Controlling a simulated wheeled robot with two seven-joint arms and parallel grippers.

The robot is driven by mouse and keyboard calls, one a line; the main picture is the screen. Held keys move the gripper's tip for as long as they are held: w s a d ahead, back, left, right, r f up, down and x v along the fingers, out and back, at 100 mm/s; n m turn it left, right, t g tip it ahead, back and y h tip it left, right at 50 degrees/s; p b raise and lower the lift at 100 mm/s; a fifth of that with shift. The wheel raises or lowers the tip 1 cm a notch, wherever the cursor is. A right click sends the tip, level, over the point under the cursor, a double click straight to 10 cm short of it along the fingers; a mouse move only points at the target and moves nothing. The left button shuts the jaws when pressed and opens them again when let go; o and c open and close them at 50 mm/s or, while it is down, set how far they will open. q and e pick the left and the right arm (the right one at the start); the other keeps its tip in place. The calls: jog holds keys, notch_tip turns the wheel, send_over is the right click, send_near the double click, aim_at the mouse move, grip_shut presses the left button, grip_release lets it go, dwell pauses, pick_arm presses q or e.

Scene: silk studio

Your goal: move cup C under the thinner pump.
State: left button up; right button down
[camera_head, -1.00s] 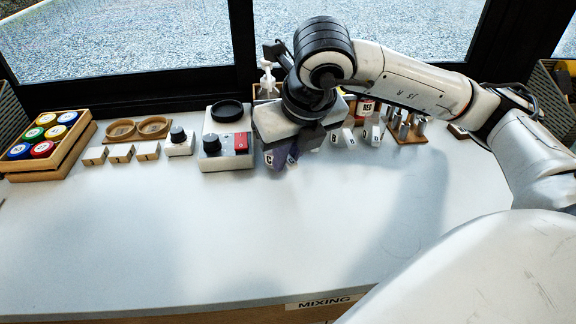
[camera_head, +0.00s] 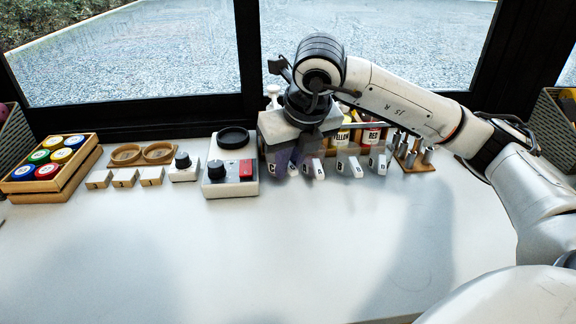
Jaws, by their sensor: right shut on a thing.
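Cup C (camera_head: 272,168), a see-through purplish cup with a letter C on it, shows just below my right gripper (camera_head: 286,158). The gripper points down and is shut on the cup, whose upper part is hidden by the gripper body. A white pump top (camera_head: 272,91) rises behind the gripper; its label and lower body are hidden, so I cannot tell how far the cup is from its spout. My left gripper is out of view.
Lettered white-handled cups (camera_head: 350,169) stand close to the right. A yellow bottle (camera_head: 342,137) and a red bottle (camera_head: 371,136) stand behind. The counter's front (camera_head: 200,260) is clear.

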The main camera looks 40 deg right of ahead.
jog(key=shift+f+b, duration=0.45)
jog(key=shift+f, duration=0.05)
jog(key=c, duration=1.7)
grip_release()
jog(key=p+v, duration=0.1)
jog(key=v, duration=0.9)
jog(key=shift+s+a+r, duration=0.1)
jog(key=shift+s+r, duration=0.05)
jog(key=shift+r, duration=0.05)
